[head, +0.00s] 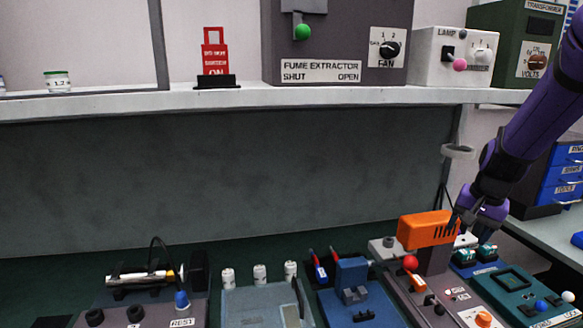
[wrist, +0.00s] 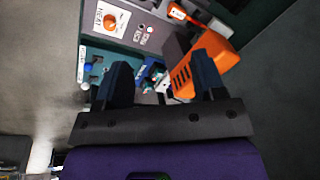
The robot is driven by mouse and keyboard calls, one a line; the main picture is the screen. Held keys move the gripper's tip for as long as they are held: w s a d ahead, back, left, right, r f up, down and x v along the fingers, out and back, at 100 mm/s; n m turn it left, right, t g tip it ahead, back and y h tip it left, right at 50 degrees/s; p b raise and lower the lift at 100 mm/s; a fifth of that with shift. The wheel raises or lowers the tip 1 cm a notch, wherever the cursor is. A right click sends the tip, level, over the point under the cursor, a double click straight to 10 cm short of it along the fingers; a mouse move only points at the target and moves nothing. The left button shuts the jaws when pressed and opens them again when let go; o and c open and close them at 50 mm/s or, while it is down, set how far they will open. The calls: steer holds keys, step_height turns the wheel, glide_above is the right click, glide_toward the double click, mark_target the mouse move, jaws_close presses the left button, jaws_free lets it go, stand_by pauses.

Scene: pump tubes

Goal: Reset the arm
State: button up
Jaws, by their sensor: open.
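My arm, purple with dark joints, reaches in from the upper right of the head view. My gripper (head: 470,226) is at its lower end, pointing down over the right part of the bench, close to an orange slotted housing (head: 425,229). In the wrist view my gripper (wrist: 160,78) shows two dark blue fingers well apart, with nothing held between them. The orange housing (wrist: 205,62) is beside and beyond the right finger there. Whether the finger touches it I cannot tell.
A teal panel (head: 518,300) and a blue device (head: 355,295) stand on the bench. A white shelf (head: 330,97) runs above, bearing the fume extractor (head: 330,40), a lamp box (head: 455,58) and a red sign (head: 215,55). Blue drawers (head: 563,175) stand right. Space before the grey back wall is clear.

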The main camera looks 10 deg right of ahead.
steer(key=s+a+r+n+t, duration=0.1)
steer(key=s+a+r+n, duration=0.4)
steer(key=s+a+r, duration=0.55)
steer(key=s+a+r+n+t, duration=0.1)
steer(key=s+a+r+n, duration=0.3)
steer(key=s, duration=0.5)
steer(key=shift+s+a+r+t+h, duration=0.2)
steer(key=shift+a+r+t+h, duration=0.25)
steer(key=shift+a, duration=0.55)
steer(key=shift+r, duration=0.1)
